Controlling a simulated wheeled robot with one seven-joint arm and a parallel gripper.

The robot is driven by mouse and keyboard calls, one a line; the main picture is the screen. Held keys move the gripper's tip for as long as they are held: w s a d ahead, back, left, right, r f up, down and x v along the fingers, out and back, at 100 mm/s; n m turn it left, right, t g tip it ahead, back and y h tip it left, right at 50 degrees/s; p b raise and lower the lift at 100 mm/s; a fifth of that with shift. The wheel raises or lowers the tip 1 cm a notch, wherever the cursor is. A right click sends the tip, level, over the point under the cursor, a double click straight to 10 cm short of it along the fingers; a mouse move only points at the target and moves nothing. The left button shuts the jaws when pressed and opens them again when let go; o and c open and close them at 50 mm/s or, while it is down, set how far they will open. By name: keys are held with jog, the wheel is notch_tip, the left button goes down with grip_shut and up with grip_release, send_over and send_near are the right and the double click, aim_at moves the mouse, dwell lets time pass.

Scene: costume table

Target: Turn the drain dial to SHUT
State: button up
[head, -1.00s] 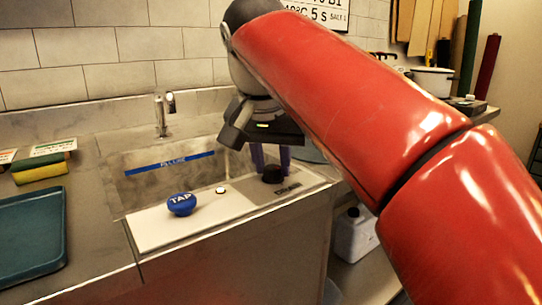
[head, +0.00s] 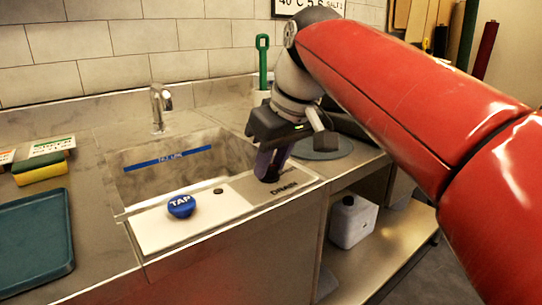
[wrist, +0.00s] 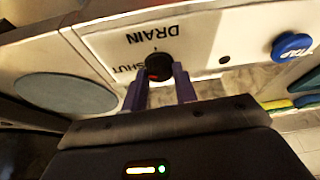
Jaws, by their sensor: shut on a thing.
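The drain dial (wrist: 159,62) is a black knob on a pale panel, with "DRAIN" and "SHUT" printed beside it upside down in the wrist view. A red mark shows on its lower left side, roughly toward the SHUT lettering (wrist: 130,70); its exact angle is partly hidden by my fingers. My gripper (wrist: 160,82) has its purple fingers on either side of the dial and is shut on it. In the head view my gripper (head: 268,170) reaches down to the panel's right end, tilted, and mostly hides the dial.
A blue TAP knob (head: 181,206) and a small dark round spot (head: 218,191) are left of the dial. The sink (head: 170,170) and faucet (head: 160,105) are behind. A round grey disc (head: 325,147) lies right. A teal tray (head: 35,235) is far left.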

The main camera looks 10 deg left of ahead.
aim_at(289, 184)
jog(key=shift+w+n+g, duration=0.15)
jog(key=shift+n+g, duration=0.45)
jog(key=shift+n, duration=1)
jog(key=shift+y, duration=0.3)
jog(key=o, duration=0.9)
jog(key=shift+o, duration=0.2)
jog(key=w+v, duration=0.1)
jog(key=v, duration=0.6)
jog(key=shift+s+d+r, duration=0.2)
jog(key=shift+s+r, duration=0.15)
jog(key=shift+s, duration=0.1)
